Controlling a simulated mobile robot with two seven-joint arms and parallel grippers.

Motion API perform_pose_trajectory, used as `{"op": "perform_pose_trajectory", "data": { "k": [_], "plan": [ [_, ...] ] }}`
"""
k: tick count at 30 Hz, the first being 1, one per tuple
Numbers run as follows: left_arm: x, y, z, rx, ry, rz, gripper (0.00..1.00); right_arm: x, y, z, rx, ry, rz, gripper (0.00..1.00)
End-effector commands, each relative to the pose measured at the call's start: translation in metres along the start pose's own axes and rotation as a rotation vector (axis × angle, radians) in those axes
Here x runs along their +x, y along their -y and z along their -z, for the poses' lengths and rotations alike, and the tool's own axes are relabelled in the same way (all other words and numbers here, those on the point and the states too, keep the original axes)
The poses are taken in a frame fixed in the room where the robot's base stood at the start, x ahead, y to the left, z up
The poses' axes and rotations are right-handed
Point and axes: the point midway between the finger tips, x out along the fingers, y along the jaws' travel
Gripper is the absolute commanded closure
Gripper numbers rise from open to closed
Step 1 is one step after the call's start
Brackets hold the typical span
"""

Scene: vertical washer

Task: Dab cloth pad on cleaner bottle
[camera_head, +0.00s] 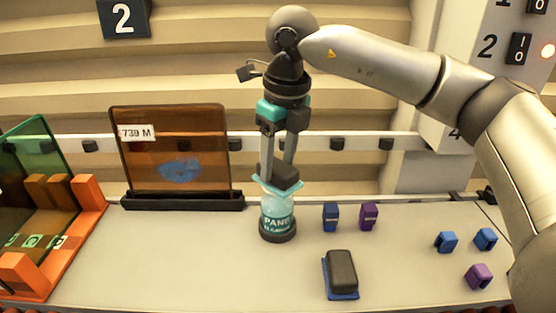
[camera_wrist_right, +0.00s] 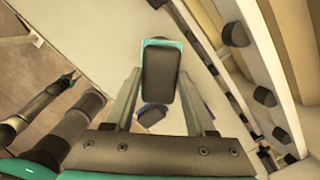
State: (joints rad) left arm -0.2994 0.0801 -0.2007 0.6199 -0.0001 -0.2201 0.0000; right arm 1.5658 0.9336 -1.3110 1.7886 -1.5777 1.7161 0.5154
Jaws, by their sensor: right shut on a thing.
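My right gripper (camera_head: 279,172) points down and is shut on a cloth pad, a dark block (camera_head: 286,177) with a teal cloth underside (camera_head: 272,186). The cleaner bottle (camera_head: 277,214) stands upright on the counter, clear and teal-labelled with a dark base. The pad is directly over the bottle's top and appears to touch it; the exact contact is hidden. In the right wrist view the dark pad (camera_wrist_right: 159,77) sits between the fingers, with a teal edge showing. My left gripper does not show in the head view.
A second dark pad with a blue underside (camera_head: 341,272) lies on the counter (camera_head: 190,255). Small blue and purple blocks (camera_head: 369,216) stand to the right. A brown stained panel (camera_head: 172,150) stands behind left. An orange rack (camera_head: 85,190) is at far left.

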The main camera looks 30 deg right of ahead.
Motion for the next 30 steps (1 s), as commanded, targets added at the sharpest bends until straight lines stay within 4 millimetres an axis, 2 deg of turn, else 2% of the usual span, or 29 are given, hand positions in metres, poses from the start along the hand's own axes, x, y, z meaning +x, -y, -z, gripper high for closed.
{"op": "perform_pose_trajectory", "data": {
  "k": [21,30],
  "plan": [
    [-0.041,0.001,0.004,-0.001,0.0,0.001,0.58,-0.06,0.0,-0.008,0.0,0.001,0.0,0.89],
    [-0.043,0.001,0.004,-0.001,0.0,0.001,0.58,-0.065,0.0,-0.008,0.0,0.001,0.0,0.89]
  ]
}}
